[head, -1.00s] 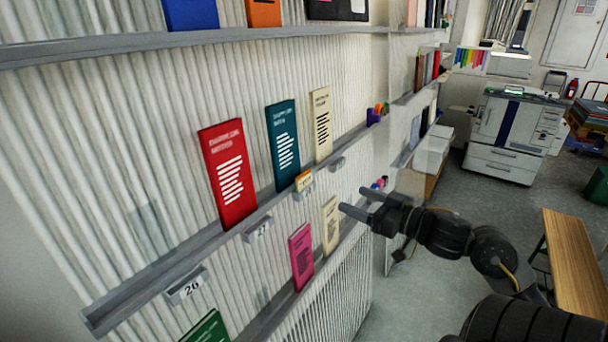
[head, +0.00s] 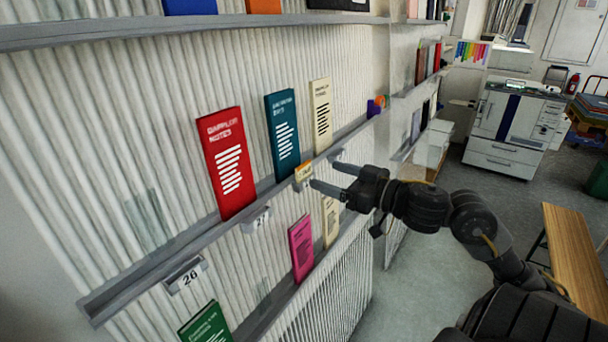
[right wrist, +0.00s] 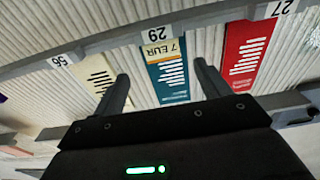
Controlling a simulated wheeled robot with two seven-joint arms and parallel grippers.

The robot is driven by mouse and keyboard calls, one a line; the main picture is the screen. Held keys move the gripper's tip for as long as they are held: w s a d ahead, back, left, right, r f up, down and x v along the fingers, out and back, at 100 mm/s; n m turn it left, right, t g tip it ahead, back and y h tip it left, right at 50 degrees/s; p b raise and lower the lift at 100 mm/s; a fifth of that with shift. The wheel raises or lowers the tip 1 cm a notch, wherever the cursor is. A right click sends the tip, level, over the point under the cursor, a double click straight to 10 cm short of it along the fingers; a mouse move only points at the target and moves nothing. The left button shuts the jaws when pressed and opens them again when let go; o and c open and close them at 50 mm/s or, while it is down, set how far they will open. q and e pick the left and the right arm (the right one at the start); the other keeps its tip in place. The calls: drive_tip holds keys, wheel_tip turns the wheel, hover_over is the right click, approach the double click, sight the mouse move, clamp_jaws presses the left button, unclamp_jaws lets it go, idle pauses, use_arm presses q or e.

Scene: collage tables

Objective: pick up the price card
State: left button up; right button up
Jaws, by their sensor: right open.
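The price card (head: 304,170) is a small cream and orange card on the shelf rail, in front of the foot of the teal booklet (head: 282,128). In the right wrist view the card (right wrist: 163,49) reads "7 EUR" and sits beside the rail label 29. My right gripper (head: 326,174) is open and empty, its two fingers pointing at the rail close to the card. In the right wrist view the card lies between and beyond the fingertips (right wrist: 162,72), with no contact visible. My left gripper is not in view.
A red booklet (head: 226,163) and a cream booklet (head: 321,116) flank the teal one on the grey rail (head: 190,240). Below stand a pink booklet (head: 301,248) and another cream one. A wooden table (head: 575,250) and a copier (head: 512,130) stand at right, with open floor between.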

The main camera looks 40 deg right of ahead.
sight(305, 167)
drive_tip(key=x, duration=0.1)
drive_tip(key=p+x, duration=0.1)
drive_tip(key=x, duration=0.2)
drive_tip(key=shift+w+a+r+p, duration=0.25)
drive_tip(key=shift+w+p, duration=0.1)
drive_tip(key=shift+p, duration=0.05)
drive_tip(key=shift+w+a+f, duration=0.1)
drive_tip(key=shift+w, duration=0.15)
drive_tip(key=shift+s, duration=0.1)
drive_tip(key=c, duration=1)
